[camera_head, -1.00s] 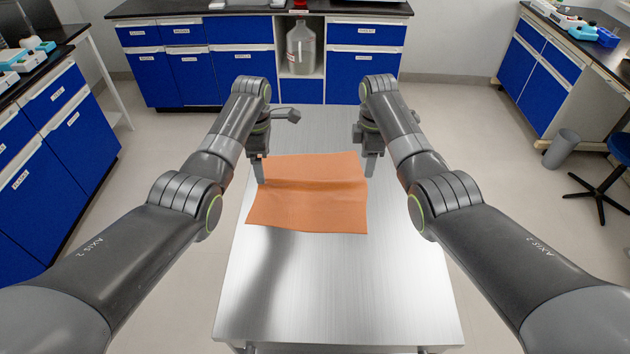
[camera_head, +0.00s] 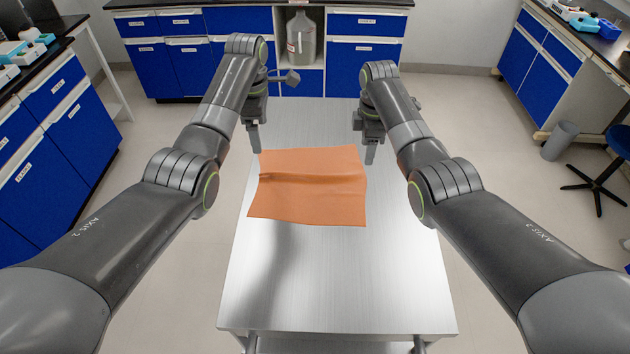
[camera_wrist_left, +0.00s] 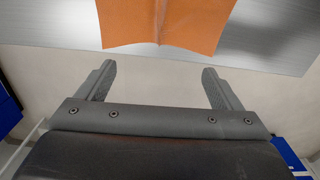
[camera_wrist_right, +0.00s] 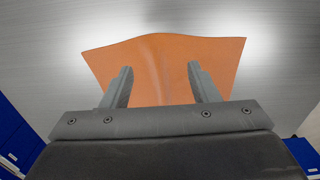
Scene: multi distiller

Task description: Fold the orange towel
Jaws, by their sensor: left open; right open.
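The orange towel (camera_head: 310,200) lies spread on the steel table in the head view, with a raised crease running across it from left to right. My left gripper (camera_head: 255,150) hangs just off the towel's far left corner, open and empty. In the left wrist view the towel (camera_wrist_left: 165,20) lies beyond the open fingers (camera_wrist_left: 157,80), apart from them. My right gripper (camera_head: 370,160) is near the towel's far right corner, open. In the right wrist view the towel (camera_wrist_right: 165,65) shows behind and between the open fingers (camera_wrist_right: 160,80); I cannot tell whether they touch it.
The steel table (camera_head: 335,285) is bare in front of the towel and behind it. Blue cabinets (camera_head: 365,50) stand beyond the table, with a large jug (camera_head: 301,40) in a gap. A grey bin (camera_head: 562,140) and a blue stool (camera_head: 605,170) are at the right.

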